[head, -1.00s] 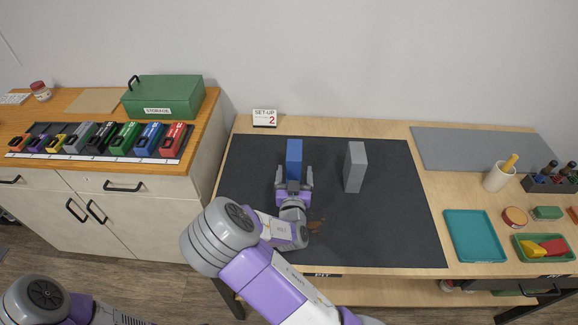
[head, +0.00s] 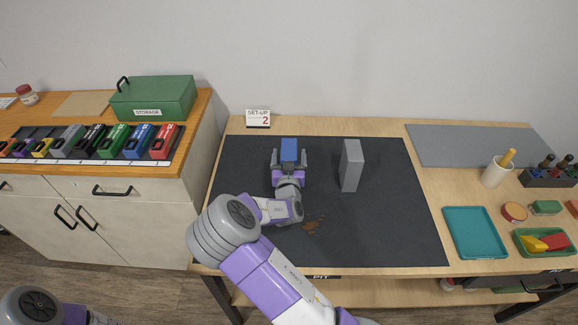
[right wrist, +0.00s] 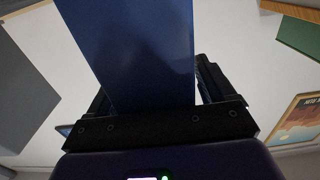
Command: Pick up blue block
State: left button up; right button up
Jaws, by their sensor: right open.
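The blue block (head: 289,146) stands upright on the dark mat (head: 380,225). My right gripper (head: 289,158) is open, with one finger on each side of the block. Its lower part is hidden behind the gripper in the head view. In the right wrist view the blue block (right wrist: 135,50) fills the space between the jaws (right wrist: 155,100). A small gap shows beside the right finger there; contact on the left cannot be told. My left gripper is out of view; only part of its arm shows at the lower left.
A grey block (head: 351,165) stands on the mat to the right of the blue block. A brown stain (head: 313,224) lies on the mat near my right arm. A teal tray (head: 474,232) and a white mortar (head: 494,173) are further right. The mat's right half is mostly clear.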

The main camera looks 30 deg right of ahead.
jog(key=shift+c, duration=0.2)
jog(key=c, duration=1.4)
